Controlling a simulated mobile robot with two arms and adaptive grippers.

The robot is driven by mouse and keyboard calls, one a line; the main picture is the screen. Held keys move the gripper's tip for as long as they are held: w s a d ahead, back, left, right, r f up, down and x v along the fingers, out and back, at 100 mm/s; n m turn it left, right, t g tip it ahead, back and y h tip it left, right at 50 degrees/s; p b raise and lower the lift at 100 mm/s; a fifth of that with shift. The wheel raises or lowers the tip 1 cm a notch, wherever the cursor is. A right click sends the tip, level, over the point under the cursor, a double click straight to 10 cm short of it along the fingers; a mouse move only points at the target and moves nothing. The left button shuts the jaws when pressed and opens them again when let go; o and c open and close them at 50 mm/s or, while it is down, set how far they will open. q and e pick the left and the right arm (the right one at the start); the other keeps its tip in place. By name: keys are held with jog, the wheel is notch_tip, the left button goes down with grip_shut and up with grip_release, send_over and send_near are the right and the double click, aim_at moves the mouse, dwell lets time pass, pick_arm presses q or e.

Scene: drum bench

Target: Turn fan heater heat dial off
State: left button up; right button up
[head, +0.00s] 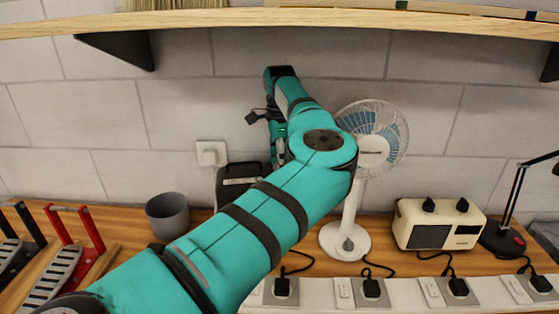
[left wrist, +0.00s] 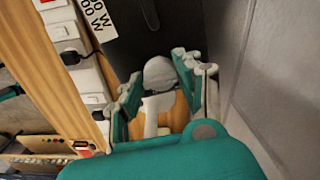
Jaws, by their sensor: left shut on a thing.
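The fan heater (head: 240,172) is a dark box with a handle, standing against the wall behind my left arm in the head view. Its dark face (left wrist: 135,40), with a white watt label, fills the top of the left wrist view. A rounded grey knob (left wrist: 160,72), which looks like the heat dial, sits between the fingers of my left gripper (left wrist: 158,78). The fingers are closed in on its two sides. Its pointer position cannot be read. My right gripper is not in view.
A white fan (head: 349,244) and a cream two-knob appliance (head: 440,224) stand right of my arm. A grey cup (head: 168,216) and red-handled rack (head: 75,245) are at left. Sockets with plugs (head: 372,290) line the front. A shelf (head: 300,17) hangs above.

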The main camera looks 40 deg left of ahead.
pick_arm(q)
jog(key=shift+n, duration=0.3)
dwell(0.4)
jog(key=o, duration=1.2)
jog(key=shift+c, duration=0.2)
notch_tip(320, 180, up, 8)
jog(key=shift+f, duration=0.2)
jog(key=shift+d+f, duration=0.1)
jog(key=shift+f, duration=0.05)
